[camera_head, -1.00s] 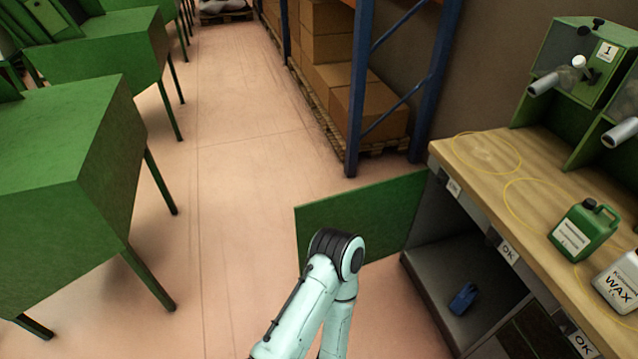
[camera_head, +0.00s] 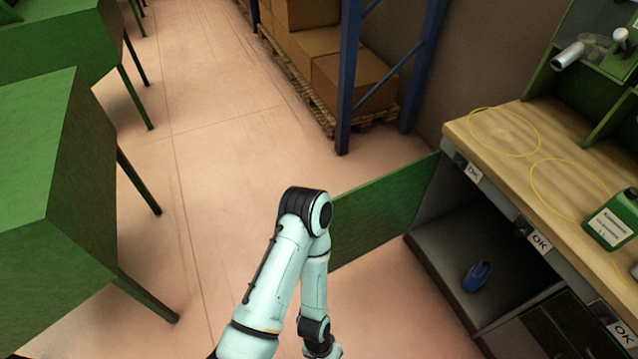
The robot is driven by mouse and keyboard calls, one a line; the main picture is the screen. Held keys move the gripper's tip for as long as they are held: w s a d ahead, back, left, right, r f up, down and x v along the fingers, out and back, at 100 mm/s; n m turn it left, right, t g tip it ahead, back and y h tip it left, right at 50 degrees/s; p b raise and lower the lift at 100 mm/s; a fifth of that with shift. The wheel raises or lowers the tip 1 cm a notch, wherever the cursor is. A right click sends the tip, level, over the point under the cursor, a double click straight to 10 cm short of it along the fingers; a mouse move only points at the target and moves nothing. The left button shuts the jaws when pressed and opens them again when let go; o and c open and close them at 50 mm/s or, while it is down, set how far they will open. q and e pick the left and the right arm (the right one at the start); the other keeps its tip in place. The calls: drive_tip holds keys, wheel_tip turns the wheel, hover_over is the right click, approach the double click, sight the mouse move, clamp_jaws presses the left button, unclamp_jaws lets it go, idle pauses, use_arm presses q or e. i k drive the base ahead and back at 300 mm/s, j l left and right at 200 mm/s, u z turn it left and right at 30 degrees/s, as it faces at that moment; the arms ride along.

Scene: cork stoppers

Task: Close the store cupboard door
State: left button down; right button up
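The store cupboard (camera_head: 462,235) is under the wooden worktop at the right. Its green door (camera_head: 378,216) stands open, swung out to the left from the cupboard's far end. A blue object (camera_head: 477,277) lies on the cupboard's grey floor. One of my arms, pale green with a black elbow, rises from the bottom centre and covers the door's left part. Its forearm runs down out of the picture, so its gripper is out of view. My other gripper is not in view either.
Green machines on legs (camera_head: 60,190) stand at the left. A blue rack (camera_head: 352,80) with cardboard boxes (camera_head: 352,82) is behind the door. A green canister (camera_head: 612,222) stands on the worktop (camera_head: 560,170). The aisle floor (camera_head: 220,150) is clear.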

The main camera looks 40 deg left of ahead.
sight(366, 217)
drive_tip(key=j, duration=1.1)
drive_tip(key=i+j, duration=0.2)
drive_tip(key=j, duration=0.2)
drive_tip(key=l, duration=0.25)
drive_tip(key=i+u, duration=0.05)
